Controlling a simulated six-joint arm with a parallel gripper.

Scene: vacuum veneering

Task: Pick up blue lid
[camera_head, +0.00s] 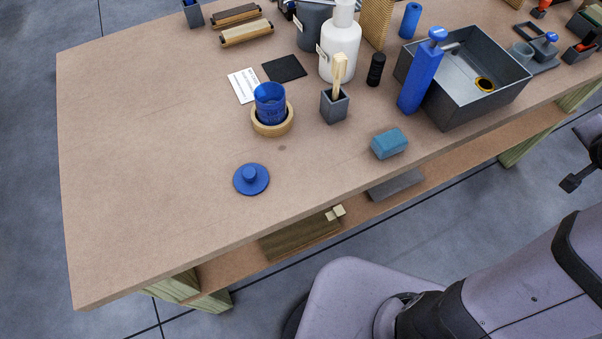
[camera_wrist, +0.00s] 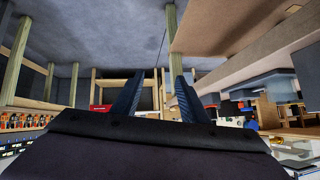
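The blue lid (camera_head: 251,180) is a flat round disc with a raised round knob. It lies knob up on the bare table in the head view, nearer the front edge than the blue cup. The blue cup (camera_head: 270,103) stands upright in a round wooden ring (camera_head: 272,126) behind the lid. My gripper (camera_wrist: 156,95) shows in the wrist view with its two dark fingers apart and nothing between them. It is away from the lid; the wrist view does not show the lid. The head view does not show my gripper.
The tabletop (camera_head: 140,150) is clear left of the lid. A teal block (camera_head: 389,143) sits right of it near the front edge. A small grey holder (camera_head: 334,106), a tall blue bottle (camera_head: 421,78) and a grey bin (camera_head: 465,78) stand farther right. A white bottle (camera_head: 340,50) is behind.

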